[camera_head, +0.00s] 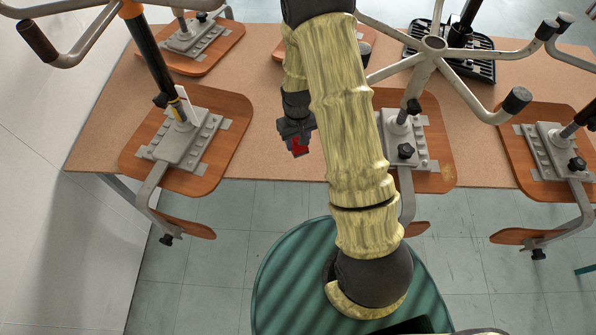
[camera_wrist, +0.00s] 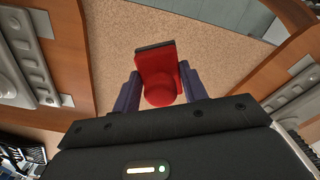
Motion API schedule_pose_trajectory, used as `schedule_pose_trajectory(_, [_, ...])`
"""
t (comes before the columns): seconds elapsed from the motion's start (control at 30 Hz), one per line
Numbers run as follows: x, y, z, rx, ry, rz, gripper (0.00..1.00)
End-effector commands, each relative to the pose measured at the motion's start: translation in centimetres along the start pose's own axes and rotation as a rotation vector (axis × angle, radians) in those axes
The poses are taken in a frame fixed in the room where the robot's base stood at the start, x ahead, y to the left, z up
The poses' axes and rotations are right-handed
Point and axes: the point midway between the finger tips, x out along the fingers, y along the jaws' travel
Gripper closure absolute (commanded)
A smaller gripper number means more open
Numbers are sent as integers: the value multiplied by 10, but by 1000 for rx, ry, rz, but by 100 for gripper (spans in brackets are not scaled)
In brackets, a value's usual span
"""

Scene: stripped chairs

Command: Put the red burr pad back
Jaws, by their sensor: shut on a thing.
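The red burr pad (camera_wrist: 159,75) is between the two fingers of my gripper (camera_wrist: 160,95) in the wrist view. It has a rounded red knob at the near end and a flat red plate with a dark edge at the far end. In the head view my gripper (camera_head: 296,140) is over the table, left of my arm, with the red pad (camera_head: 298,147) showing at its tip. My gripper is shut on the pad. Bare brown tabletop shows beyond the pad in the wrist view. I cannot tell the pad's exact height above the table.
The brown table (camera_head: 262,110) carries several upturned wooden chair seats with grey metal mounts, such as the left one (camera_head: 228,135) and right one (camera_head: 520,150). Metal chair legs (camera_head: 410,65) rise at the back right. Bare tabletop is left of my gripper.

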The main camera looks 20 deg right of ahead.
Motion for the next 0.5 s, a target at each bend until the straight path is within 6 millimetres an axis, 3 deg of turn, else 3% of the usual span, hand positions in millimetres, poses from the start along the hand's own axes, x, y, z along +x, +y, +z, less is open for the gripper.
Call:
schedule_pose_trajectory(0.03, [11,0,-2,-31,5,2,82])
schedule_pose_trajectory(0.5, [1,-2,7,-302,3,-1,82])
